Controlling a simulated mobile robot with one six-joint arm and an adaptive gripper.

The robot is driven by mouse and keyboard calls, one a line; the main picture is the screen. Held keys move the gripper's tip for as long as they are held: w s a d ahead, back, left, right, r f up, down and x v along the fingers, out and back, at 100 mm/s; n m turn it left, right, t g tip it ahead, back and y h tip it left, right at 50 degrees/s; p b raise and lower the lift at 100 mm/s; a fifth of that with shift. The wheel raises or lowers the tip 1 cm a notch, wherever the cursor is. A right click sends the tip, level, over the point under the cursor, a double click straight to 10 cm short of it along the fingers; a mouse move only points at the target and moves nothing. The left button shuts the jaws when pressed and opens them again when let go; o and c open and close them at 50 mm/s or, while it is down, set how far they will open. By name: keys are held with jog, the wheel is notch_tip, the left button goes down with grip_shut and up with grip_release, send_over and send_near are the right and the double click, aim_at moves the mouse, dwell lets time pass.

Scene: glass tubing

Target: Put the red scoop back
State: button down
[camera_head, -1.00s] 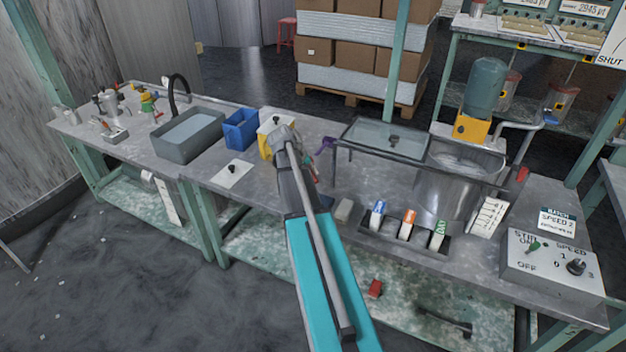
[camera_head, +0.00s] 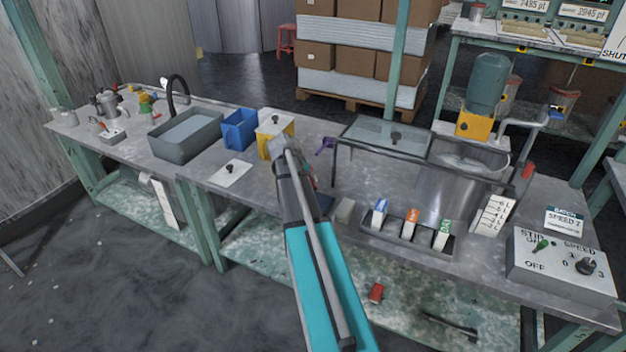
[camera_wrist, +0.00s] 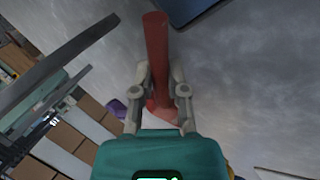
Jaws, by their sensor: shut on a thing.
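My gripper (camera_wrist: 160,92) is shut on the red scoop (camera_wrist: 157,45), with a finger on each side of its red handle in the wrist view. The handle runs up the picture, and a wider red part lies below between the fingers. The scoop's far end is not clear. The gripper is near the yellow bin (camera_head: 264,146) and a dark blue flat thing (camera_head: 323,204).
A glass-topped frame (camera_head: 385,135) and a metal tank (camera_head: 445,195) stand to the right. A rack of coloured-label blocks (camera_head: 410,234) sits at the bench front. A blue bin (camera_head: 240,130) and a grey basin (camera_head: 187,135) are left. A white lid (camera_head: 229,175) lies flat on the bench.

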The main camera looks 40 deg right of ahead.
jog(key=c, duration=1.1)
grip_release()
jog(key=shift+f, duration=0.15)
jog(key=o, duration=0.4)
jog(key=shift+o, duration=0.2)
jog(key=p+v, duration=0.5)
jog(key=v, duration=0.1)
jog(key=shift+r, duration=0.25)
jog(key=p+v, duration=0.5)
jog(key=v, duration=0.1)
jog(key=shift+f, duration=0.1)
jog(key=shift+a, duration=0.15)
